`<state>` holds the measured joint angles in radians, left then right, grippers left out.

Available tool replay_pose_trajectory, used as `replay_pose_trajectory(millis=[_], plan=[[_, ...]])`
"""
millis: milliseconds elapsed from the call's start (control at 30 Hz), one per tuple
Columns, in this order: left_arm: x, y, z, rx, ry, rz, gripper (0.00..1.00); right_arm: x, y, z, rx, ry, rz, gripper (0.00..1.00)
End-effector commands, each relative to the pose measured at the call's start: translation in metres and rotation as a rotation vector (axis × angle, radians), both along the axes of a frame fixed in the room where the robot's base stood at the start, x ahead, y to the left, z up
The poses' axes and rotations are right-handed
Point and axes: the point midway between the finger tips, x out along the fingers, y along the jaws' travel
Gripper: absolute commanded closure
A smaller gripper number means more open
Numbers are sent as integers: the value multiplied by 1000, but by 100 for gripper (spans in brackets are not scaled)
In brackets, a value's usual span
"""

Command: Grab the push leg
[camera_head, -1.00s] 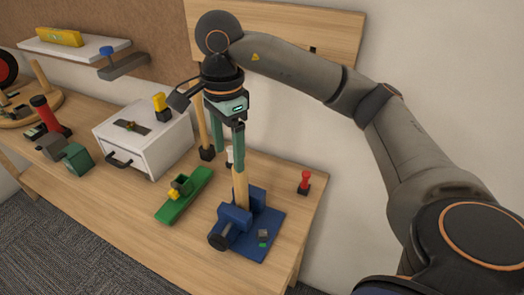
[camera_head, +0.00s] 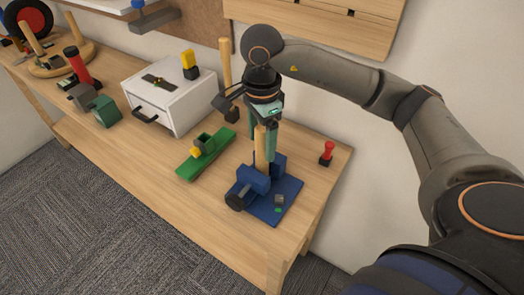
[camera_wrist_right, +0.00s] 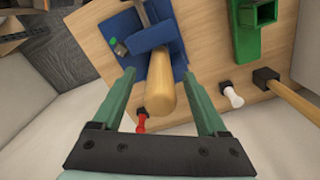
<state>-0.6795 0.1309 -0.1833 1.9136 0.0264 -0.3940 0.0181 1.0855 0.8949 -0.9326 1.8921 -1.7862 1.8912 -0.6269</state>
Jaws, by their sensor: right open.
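The push leg seems to be the light wooden round leg (camera_head: 260,138), standing upright in the blue vise (camera_head: 257,180) on the workbench. My right gripper (camera_head: 267,152) has come down from above with its green fingers at the leg's upper part. In the right wrist view the leg (camera_wrist_right: 161,98) lies between the two open fingers (camera_wrist_right: 160,78), with a visible gap on each side. The blue vise (camera_wrist_right: 150,38) shows beyond it. My left gripper is in neither view.
A green tool (camera_head: 205,153) lies left of the vise, and a red-topped peg (camera_head: 327,153) stands to the right. A wooden-handled mallet (camera_head: 226,70) is behind. A white drawer box (camera_head: 170,98) stands further left. The front bench strip is clear.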

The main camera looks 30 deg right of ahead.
Motion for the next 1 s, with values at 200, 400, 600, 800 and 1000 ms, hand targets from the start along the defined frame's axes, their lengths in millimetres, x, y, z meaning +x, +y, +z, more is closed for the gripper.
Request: replay_pose_trajectory(millis=[200,400,600,800,1000], plan=[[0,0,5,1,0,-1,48,0,1,-29,0,2,0,24],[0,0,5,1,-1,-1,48,0,1,-33,0,-1,0,24],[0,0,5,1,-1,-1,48,0,1,-33,0,0,0,38],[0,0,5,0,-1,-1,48,0,1,-33,0,0,0,60],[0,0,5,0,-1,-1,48,0,1,-33,0,-1,0,83]])
